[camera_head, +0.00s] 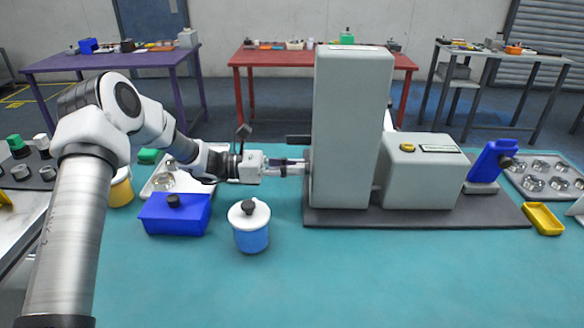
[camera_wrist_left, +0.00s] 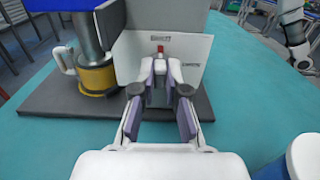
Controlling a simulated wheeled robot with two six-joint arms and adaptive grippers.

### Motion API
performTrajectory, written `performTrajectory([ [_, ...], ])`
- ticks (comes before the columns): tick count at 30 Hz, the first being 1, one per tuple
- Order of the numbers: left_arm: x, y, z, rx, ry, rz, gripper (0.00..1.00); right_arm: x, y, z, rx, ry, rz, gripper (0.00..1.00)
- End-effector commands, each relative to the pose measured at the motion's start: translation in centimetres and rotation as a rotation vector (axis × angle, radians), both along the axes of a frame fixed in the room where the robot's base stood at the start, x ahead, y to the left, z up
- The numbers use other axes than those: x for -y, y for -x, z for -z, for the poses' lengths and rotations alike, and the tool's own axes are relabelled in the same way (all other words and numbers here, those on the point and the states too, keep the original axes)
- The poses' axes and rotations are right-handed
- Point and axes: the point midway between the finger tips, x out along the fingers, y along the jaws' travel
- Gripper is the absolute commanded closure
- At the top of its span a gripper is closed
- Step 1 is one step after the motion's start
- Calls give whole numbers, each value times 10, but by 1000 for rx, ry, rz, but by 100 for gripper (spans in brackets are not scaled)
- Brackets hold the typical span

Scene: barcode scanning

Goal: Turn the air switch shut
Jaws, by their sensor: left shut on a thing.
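A tall grey machine box (camera_head: 350,130) stands on a dark base plate at the centre right. My left gripper (camera_head: 302,167) reaches in from the left and meets the box's left side in the head view. In the left wrist view, its fingers (camera_wrist_left: 160,78) are closed together on the air switch at the pale panel (camera_wrist_left: 195,50). A small red tip (camera_wrist_left: 160,48) shows just beyond the fingertips. The fingers hide most of the switch, so its angle cannot be told. My right gripper cannot be made out.
A blue box (camera_head: 175,215) and a white-lidded blue jar (camera_head: 250,237) stand below my left arm. A dark bar (camera_head: 298,139) sticks out just above the gripper. A lower grey unit (camera_head: 422,172) adjoins the box. The front of the teal table is clear.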

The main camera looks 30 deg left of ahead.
Motion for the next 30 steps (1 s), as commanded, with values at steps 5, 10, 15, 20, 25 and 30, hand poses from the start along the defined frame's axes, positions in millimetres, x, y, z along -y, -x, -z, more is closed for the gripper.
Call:
performTrajectory([
  [5, 1, 0, -1, -5, 1, 2, 100, 0, 0, 0, 0, 0, 0, 60],
  [10, 1, 0, -1, -4, 2, 2, 100, 0, 0, 0, 0, 0, 0, 60],
  [15, 1, 0, -1, -4, 2, 1, 62, 0, 0, 0, 0, 0, 0, 60],
  [20, 1, 0, 0, -4, 2, 1, 62, 0, 0, 0, 0, 0, 0, 60],
  [25, 0, 0, 0, -3, 1, 1, 62, 0, 0, 0, 0, 0, 0, 60],
  [30, -13, 5, -1, -1, 4, -3, 62, 0, 0, 0, 0, 0, 0, 60],
])
